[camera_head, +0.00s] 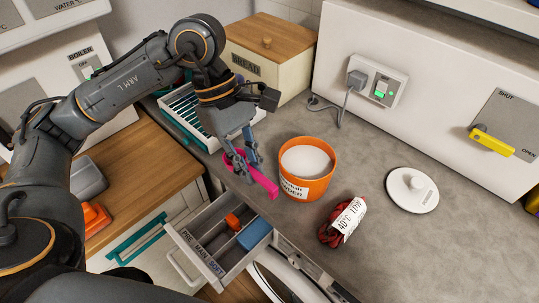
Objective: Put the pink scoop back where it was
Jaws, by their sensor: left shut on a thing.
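The pink scoop (264,184) is in my left gripper (243,165), whose fingers are shut on it. The scoop is just left of the orange tub (318,182), near the counter's front edge; I cannot tell whether it touches the counter. The tub is open and holds white powder (305,161), and its front label reads "POWDER". A round white lid (412,190) with a knob lies on the counter to the right of the tub. My right gripper is not in view.
An open dispenser drawer (213,265) marked PRE, MAIN, SOFT juts out below the counter. A red bundle with a white tag (345,220) lies right of the tub. A bread box (268,66) and a slatted rack (187,112) stand behind. A socket (379,82) with a cable is on the wall.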

